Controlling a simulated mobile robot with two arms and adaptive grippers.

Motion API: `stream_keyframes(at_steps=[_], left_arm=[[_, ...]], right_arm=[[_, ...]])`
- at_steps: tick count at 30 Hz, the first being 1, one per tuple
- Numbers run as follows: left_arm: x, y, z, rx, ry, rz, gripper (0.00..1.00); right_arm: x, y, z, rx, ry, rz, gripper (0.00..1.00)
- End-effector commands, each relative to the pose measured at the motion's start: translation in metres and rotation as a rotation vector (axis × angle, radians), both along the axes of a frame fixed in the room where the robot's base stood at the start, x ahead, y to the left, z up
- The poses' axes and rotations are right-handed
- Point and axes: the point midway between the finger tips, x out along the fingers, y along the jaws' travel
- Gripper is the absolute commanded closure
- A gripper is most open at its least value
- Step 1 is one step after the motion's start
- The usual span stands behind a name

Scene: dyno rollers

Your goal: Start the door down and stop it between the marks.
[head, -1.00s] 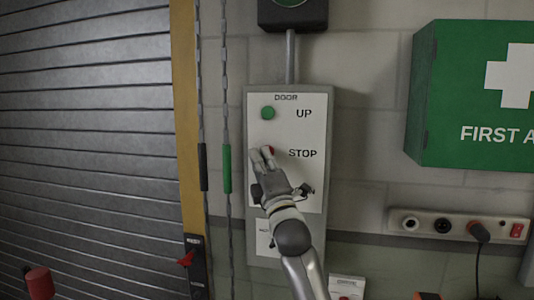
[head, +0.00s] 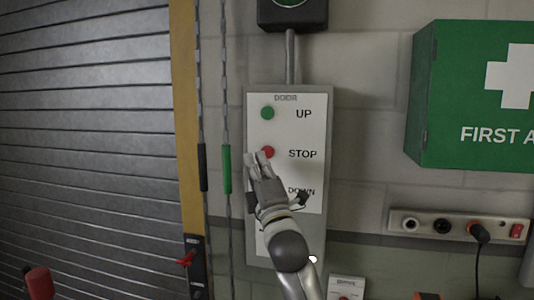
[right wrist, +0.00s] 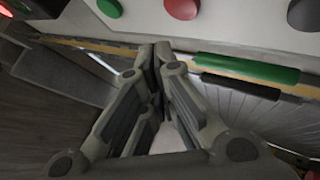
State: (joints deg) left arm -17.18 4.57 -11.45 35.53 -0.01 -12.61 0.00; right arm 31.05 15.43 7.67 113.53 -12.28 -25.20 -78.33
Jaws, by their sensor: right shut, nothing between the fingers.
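The door (head: 90,130) is a grey slatted shutter on the left of the head view. Its lower edge and any marks do not show. The right wrist view shows the fingers (right wrist: 155,60) together, apart from the red button (right wrist: 182,8) and a dark button (right wrist: 305,14). My left gripper is out of view.
Two hanging chains with a black sleeve (head: 203,167) and a green sleeve (head: 226,168) run left of the panel. A first aid box (head: 470,95) and a socket strip (head: 460,226) are on the right wall.

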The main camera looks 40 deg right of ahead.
Motion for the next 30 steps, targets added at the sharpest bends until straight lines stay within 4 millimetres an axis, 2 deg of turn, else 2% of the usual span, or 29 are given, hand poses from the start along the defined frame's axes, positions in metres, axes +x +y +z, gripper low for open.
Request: stream_keyframes(at_steps=[9, 25, 28, 30], left_arm=[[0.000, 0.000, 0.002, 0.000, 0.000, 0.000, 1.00], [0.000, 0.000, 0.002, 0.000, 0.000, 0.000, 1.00], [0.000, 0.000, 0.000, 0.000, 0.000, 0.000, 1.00], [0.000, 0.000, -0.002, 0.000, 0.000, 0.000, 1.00]], right_arm=[[-0.015, 0.018, 0.000, 0.001, 0.001, 0.000, 1.00], [-0.015, 0.018, -0.001, 0.001, 0.002, 0.000, 1.00], [-0.008, 0.019, -0.015, 0.017, 0.025, 0.012, 1.00], [0.005, 0.020, -0.040, 0.048, 0.065, 0.034, 1.00]])
